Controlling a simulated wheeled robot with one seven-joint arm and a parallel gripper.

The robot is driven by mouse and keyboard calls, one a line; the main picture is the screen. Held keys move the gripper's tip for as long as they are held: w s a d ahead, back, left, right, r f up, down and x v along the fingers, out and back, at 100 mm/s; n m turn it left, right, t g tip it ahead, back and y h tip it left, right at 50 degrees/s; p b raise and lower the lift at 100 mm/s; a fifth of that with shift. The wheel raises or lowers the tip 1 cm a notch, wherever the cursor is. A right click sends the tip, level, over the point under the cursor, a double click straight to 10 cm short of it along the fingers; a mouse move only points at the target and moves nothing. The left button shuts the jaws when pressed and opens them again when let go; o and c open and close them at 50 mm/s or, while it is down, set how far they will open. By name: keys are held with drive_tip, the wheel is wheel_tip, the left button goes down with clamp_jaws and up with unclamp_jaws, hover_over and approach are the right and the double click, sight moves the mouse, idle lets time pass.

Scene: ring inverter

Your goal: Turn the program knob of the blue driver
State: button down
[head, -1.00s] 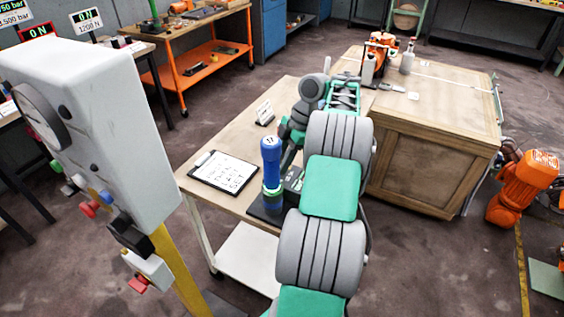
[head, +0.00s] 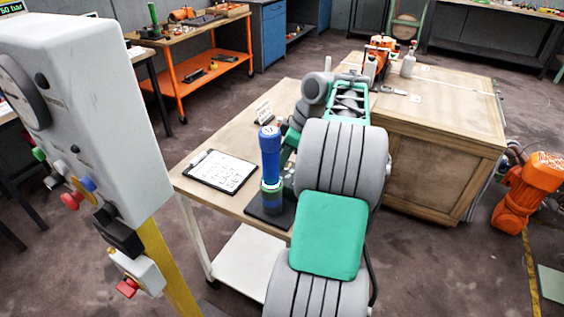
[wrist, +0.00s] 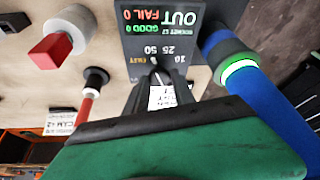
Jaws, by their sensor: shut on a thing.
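The blue driver (head: 270,157) stands upright on a black base on the wooden table in the head view. In the wrist view its blue body (wrist: 265,98) with a glowing green ring is at the right. A dark panel (wrist: 162,22) marked OUT, GOOD 0 and FAIL 0 is at top centre, with numbers 10, 25 and 50 around the program knob (wrist: 153,61). My gripper (wrist: 152,76) is shut on the knob, whose body is mostly hidden between the fingertips. My arm hides the gripper in the head view.
A clipboard (head: 220,172) lies left of the driver. A grey machine box (head: 95,110) on a yellow post stands at the left. A wooden crate (head: 430,165) stands behind. In the wrist view a red-tipped white cylinder (wrist: 72,30) and a red rod (wrist: 88,100) stand left of my gripper.

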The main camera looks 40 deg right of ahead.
idle(0.3)
drive_tip(key=c, duration=1.1)
unclamp_jaws()
drive_tip(key=shift+o, duration=0.2)
drive_tip(key=shift+r, duration=0.1)
drive_tip(key=p+v, duration=0.3)
drive_tip(key=v, duration=0.4)
drive_tip(key=shift+s+r, duration=0.15)
drive_tip(key=shift+r, duration=0.15)
drive_tip(key=shift+s, duration=0.1)
